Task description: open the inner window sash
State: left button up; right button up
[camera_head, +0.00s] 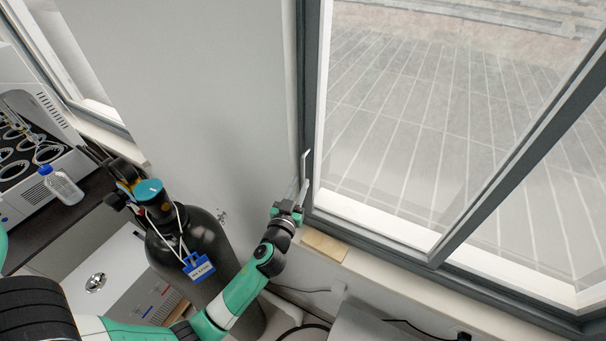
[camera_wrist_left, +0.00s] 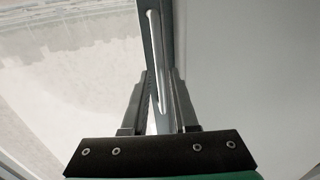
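The window sash (camera_head: 308,100) has a dark grey frame and a large glass pane, and stands on the right half of the head view. It looks closed. A slim pale handle (camera_head: 306,165) is on its left upright; it also shows in the left wrist view (camera_wrist_left: 157,58). My left gripper (camera_head: 300,193) is at the handle's lower part. In the left wrist view its two fingers (camera_wrist_left: 160,82) are apart, one on each side of the handle and frame edge. I cannot tell whether either finger touches the handle. My right gripper is not in view.
A bench with a white instrument (camera_head: 35,165) and a bottle (camera_head: 62,186) is at left. A pale sill (camera_head: 400,290) runs below the window. Grey wall (camera_head: 215,90) lies left of it.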

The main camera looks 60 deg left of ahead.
aim_at(302, 178)
pick_arm(q)
jog(key=shift+x, duration=2)
grip_shut()
